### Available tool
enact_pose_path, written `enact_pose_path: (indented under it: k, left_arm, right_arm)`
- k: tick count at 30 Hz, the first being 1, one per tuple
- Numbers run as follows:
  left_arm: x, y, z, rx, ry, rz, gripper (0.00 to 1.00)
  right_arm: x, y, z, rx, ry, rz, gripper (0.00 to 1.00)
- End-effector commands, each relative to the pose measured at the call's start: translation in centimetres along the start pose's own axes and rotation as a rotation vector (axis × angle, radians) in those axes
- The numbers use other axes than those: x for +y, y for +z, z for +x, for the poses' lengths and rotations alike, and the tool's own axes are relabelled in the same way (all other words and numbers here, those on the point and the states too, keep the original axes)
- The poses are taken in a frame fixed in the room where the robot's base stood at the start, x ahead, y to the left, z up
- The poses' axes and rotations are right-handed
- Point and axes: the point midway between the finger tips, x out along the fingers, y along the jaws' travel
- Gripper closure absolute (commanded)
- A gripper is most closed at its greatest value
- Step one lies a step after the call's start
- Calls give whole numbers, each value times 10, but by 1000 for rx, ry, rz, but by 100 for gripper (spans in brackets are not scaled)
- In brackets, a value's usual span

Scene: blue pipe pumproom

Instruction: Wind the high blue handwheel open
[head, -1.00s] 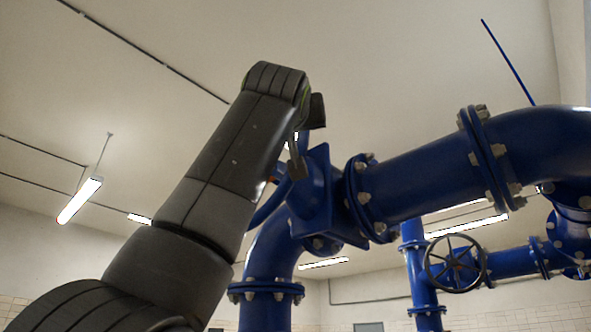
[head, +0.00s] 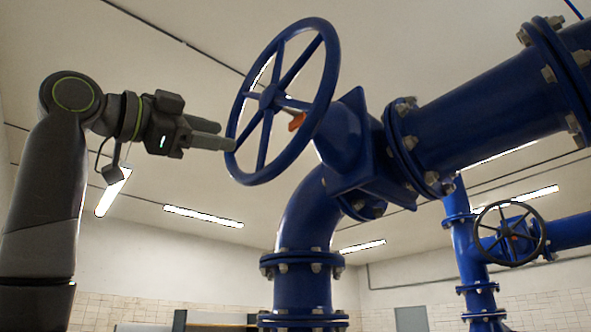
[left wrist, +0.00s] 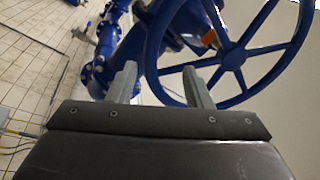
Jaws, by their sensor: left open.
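The high blue handwheel (head: 284,100) is a spoked ring tilted towards me on a blue valve (head: 345,135), with an orange part (head: 297,121) behind its spokes. My left gripper (head: 228,135) points right, open and empty, with its fingertips at the wheel's left rim. In the left wrist view the handwheel (left wrist: 233,56) fills the upper right. There the rim runs between and behind the two fingers of the left gripper (left wrist: 160,76). I cannot tell whether the fingers touch the rim. My right gripper is in neither view.
A thick blue flanged pipe (head: 490,110) leads right from the valve, and a blue elbow (head: 305,215) drops below it. A smaller dark handwheel (head: 509,234) stands further back on the right.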

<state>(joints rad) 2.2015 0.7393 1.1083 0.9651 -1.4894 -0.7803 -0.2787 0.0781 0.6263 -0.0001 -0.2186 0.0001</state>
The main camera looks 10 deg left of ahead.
Motion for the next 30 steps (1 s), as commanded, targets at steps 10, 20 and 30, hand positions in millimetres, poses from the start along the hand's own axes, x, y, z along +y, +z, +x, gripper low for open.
enact_pose_path:
  k: [10, 20, 30]
  left_arm:
    - [3, 0, 25, 9, 26, 47, 54]
    - [3, -2, 98, 9, 26, 44, 54]
    - [5, -1, 153, 9, 23, 45, 54]
  right_arm:
    - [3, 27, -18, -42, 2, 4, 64]
    - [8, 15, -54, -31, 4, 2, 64]
    - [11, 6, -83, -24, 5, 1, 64]
